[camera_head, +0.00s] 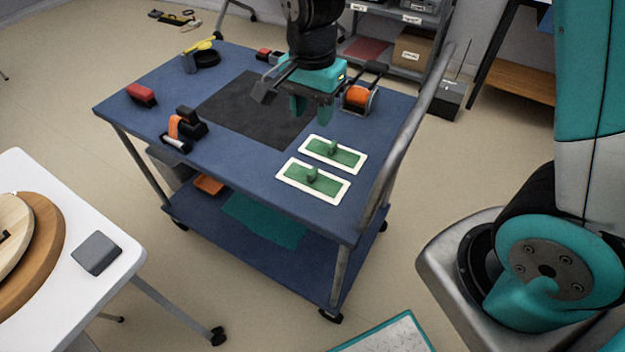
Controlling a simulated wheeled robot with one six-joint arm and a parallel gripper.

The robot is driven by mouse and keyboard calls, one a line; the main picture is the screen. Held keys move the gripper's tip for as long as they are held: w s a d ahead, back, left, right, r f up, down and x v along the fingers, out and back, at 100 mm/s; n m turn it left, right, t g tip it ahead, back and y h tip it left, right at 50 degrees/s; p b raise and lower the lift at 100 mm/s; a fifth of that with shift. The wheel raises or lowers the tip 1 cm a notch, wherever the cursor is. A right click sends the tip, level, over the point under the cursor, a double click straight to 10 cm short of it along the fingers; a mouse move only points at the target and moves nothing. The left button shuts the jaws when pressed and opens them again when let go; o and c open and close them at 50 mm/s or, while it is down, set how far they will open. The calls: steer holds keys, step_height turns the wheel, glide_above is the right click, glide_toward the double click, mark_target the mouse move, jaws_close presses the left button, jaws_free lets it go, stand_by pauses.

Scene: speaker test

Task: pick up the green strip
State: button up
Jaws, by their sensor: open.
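Two green strips, each with a small raised green grip and a pale border around it, lie side by side on the blue cart top (235,172) near its right end. The nearer green strip (325,187) is close to the cart's front edge. The farther green strip (345,157) lies just behind it. My gripper (312,108) hangs above the cart, behind and a little left of the farther strip. It points down, open, with nothing seen between its teal fingers. It is apart from both strips.
A dark mat (235,105) covers the cart's middle. An orange roll on a holder (358,98) stands right of my gripper. A black and orange tool (186,125) and a red block (141,94) sit left. A grey handle rail (412,125) rises at the cart's right end.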

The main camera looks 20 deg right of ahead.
glide_above(315, 168)
steer(key=f, duration=1)
steer(key=shift+s+a+f+b, duration=0.1)
steer(key=shift+a+f+b, duration=0.15)
steer(key=shift+f+b, duration=0.15)
steer(key=shift+d+f, duration=0.2)
steer(key=shift+f, duration=2.45)
jaws_close()
